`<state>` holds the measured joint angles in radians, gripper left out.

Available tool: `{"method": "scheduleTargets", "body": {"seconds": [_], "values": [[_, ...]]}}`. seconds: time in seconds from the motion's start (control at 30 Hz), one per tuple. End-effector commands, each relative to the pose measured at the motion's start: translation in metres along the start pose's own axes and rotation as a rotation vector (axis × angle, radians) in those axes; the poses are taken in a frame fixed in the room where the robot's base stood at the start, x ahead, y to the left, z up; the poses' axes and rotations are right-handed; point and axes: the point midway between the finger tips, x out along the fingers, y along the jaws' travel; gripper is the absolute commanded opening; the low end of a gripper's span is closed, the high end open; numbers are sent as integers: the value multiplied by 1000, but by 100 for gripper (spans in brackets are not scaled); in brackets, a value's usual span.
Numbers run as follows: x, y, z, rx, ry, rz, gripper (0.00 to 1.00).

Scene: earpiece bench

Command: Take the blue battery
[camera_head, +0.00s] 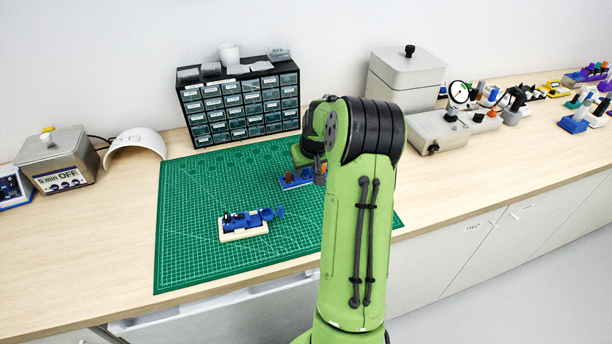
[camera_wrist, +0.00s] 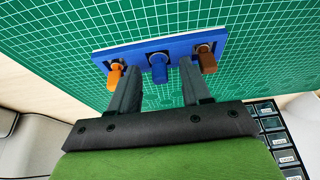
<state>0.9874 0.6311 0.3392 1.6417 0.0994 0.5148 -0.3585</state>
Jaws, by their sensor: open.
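The blue battery (camera_wrist: 159,68) is a small blue cylinder in the middle of a blue holder (camera_wrist: 134,54) in the wrist view. An orange piece (camera_wrist: 114,76) stands at the holder's left end and a brown piece (camera_wrist: 207,60) at its right end. My gripper (camera_wrist: 158,82) is open, its two dark fingers on either side of the blue battery in the picture. I cannot tell whether they reach down to it. In the head view the holder (camera_head: 293,181) lies on the green mat, partly hidden by my arm.
A blue and cream device (camera_head: 243,224) lies on the green cutting mat (camera_head: 190,255). A drawer cabinet (camera_head: 240,108) stands behind the mat. A grey box with a dial gauge (camera_head: 450,128) is to the right. The mat's front left part is clear.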

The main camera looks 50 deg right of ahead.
Motion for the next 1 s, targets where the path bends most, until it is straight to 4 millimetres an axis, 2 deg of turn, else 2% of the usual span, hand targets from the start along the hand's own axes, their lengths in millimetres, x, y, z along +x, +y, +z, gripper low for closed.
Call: {"method": "scheduleTargets", "body": {"seconds": [0.23, 0.53, 0.83, 0.93, 1.0], "values": [[2, 0, -1, 0, 2, 1, 46], [2, 0, 0, 0, 1, 1, 0], [0, 0, -2, 0, 2, 1, 0], [-14, 0, -8, -1, 5, 2, 0], [-31, 1, -15, 0, 6, 4, 0]]}}
